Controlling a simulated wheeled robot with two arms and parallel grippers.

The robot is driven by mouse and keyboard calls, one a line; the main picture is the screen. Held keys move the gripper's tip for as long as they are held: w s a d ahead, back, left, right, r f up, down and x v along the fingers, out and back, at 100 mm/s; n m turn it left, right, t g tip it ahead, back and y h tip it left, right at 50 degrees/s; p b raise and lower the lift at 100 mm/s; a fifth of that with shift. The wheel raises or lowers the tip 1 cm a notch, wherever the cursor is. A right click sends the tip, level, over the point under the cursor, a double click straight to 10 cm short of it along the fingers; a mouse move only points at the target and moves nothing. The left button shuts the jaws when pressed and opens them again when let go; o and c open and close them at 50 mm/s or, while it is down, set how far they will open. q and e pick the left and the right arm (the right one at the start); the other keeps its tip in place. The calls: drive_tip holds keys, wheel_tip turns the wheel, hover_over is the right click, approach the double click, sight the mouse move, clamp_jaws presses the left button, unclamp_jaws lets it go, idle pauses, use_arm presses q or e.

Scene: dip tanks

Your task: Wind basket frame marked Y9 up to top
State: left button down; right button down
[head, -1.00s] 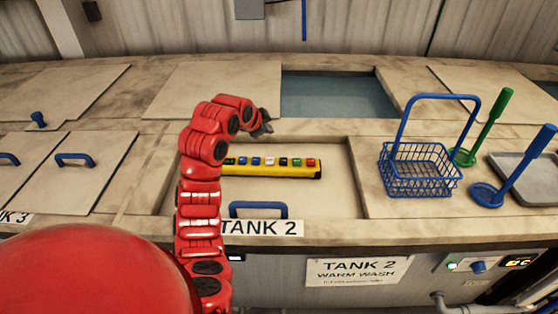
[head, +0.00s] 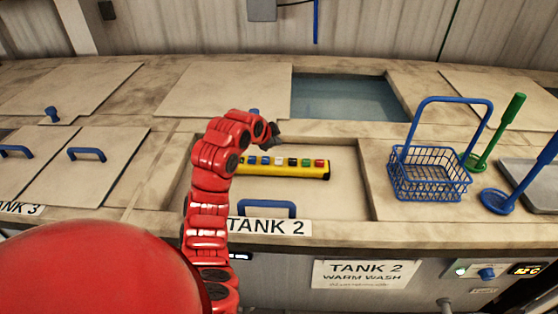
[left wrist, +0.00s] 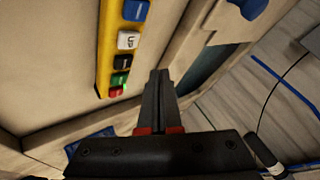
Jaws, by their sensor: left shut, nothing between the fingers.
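A yellow control box (head: 300,173) with a row of coloured buttons lies in the recess behind the TANK 2 label. In the left wrist view its yellow body (left wrist: 106,45) shows a white button marked UP (left wrist: 128,40), with blue, black, green and red buttons along the row. My left gripper (head: 276,132) is shut and empty, above and behind the box in the head view; its fingers (left wrist: 160,76) also show in the left wrist view, apart from the buttons. No Y9 mark can be read, and I cannot pick out the basket frame. My right gripper is not in view.
A blue wire basket (head: 428,182) with a tall handle stands on the right counter. Blue (head: 497,201) and green upright-handled tools stand beside it. An open water tank (head: 345,97) lies behind. Lids with blue handles (head: 87,153) cover the left side.

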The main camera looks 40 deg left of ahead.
sight(277, 162)
use_arm(q)
drive_tip(key=shift+f+b, duration=0.9)
drive_tip(key=shift+f, duration=1.4)
drive_tip(key=shift+f+b, duration=0.4)
drive_tip(key=shift+b, duration=0.15)
drive_tip(key=shift+f+b, duration=0.4)
drive_tip(key=shift+f, duration=0.05)
idle(0.5)
drive_tip(key=shift+r, duration=0.15)
idle(2.6)
drive_tip(key=shift+r, duration=0.75)
drive_tip(key=shift+r, duration=2.5)
